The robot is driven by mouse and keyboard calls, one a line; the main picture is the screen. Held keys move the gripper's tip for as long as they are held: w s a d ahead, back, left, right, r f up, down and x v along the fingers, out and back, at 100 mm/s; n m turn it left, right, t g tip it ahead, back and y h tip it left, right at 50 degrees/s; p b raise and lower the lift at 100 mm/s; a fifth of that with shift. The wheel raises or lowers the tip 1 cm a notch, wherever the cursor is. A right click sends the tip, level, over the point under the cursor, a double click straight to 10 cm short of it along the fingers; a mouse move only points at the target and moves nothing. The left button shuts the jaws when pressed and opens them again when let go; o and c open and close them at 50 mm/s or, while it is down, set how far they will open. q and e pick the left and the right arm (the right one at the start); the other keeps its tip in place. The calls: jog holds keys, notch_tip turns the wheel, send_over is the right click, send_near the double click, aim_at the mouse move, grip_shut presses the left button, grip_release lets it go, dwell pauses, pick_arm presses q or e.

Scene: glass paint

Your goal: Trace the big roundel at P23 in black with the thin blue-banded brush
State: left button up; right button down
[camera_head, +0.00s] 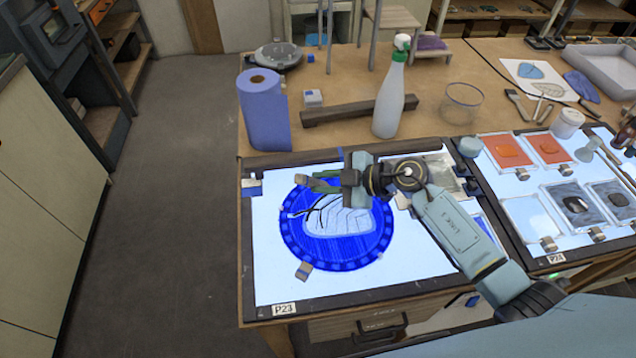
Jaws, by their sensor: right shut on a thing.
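The big roundel (340,252) lies on the lit panel labelled P23. It is a blue disc with a dashed rim and a pale central shape crossed by thin dark lines. My right gripper (322,185) is over the roundel's upper part and shut on a thin brush. A slim dark stroke (306,211) below the fingers looks like the brush, slanting down to the left; its blue band is not clear. I cannot tell whether its tip touches the glass. My wrist hides part of the roundel's upper right. My left gripper is not in view.
Small clips (303,271) sit around the roundel. Behind the panel stand a blue paper roll (263,112), a dark wooden bar (345,112), a spray bottle (390,95) and a clear glass (463,103). Panel P24 (520,193) with several glass pieces is at right.

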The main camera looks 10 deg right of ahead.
jog(key=shift+w+d, duration=0.15)
jog(key=shift+d, duration=0.3)
jog(key=shift+d, duration=0.1)
jog(key=shift+d, duration=1.05)
jog(key=shift+s, duration=0.2)
jog(key=shift+d, duration=0.1)
jog(key=s+d, duration=0.3)
jog(key=s, duration=0.6)
jog(key=shift+s+d, duration=0.2)
jog(key=shift+s, duration=0.05)
jog(key=shift+s, duration=0.1)
